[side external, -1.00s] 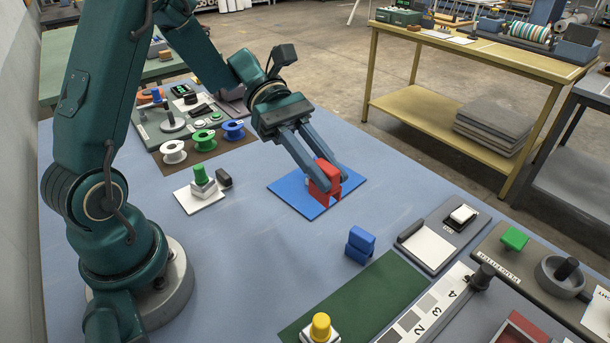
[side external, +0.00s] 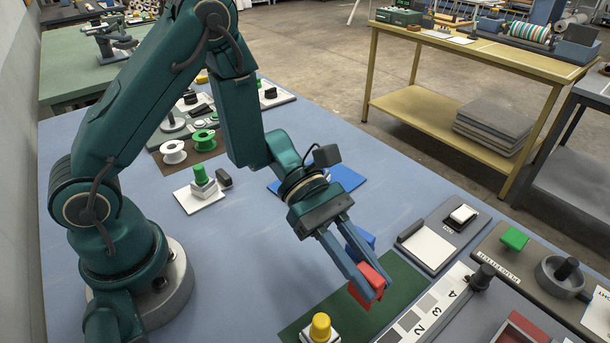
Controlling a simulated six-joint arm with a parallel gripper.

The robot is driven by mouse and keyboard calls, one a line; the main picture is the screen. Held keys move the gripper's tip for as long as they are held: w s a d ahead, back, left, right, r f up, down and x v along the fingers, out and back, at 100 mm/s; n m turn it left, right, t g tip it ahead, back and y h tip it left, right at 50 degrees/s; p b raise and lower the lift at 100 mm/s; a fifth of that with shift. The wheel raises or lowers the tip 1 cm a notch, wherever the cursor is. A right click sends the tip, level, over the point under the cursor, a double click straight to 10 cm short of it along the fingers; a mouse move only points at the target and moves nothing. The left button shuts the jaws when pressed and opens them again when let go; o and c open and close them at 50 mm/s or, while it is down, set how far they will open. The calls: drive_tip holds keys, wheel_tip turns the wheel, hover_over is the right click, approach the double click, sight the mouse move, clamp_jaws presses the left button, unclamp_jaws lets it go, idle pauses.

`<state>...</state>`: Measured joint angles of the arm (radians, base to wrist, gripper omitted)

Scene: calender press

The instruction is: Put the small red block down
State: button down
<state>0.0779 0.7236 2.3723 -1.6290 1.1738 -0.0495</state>
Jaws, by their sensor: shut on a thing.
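The small red block (side external: 372,279) is held between the two fingers of my gripper (side external: 375,284), which is shut on it and points down to the right. The block is over the green mat (side external: 405,282); I cannot tell whether it touches the mat. A blue block (side external: 359,238) stands just behind the fingers, partly hidden by them.
A yellow-topped button (side external: 320,327) stands at the mat's near left end. A numbered strip (side external: 418,322) runs along the mat's right side. A blue mat (side external: 346,177) lies farther back, partly behind my arm. A grey tray with a white sheet (side external: 428,248) is to the right.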

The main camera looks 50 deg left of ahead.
drive_tip(key=shift+f, duration=1.9)
drive_tip(key=shift+f, duration=0.1)
drive_tip(key=c, duration=0.8)
unclamp_jaws()
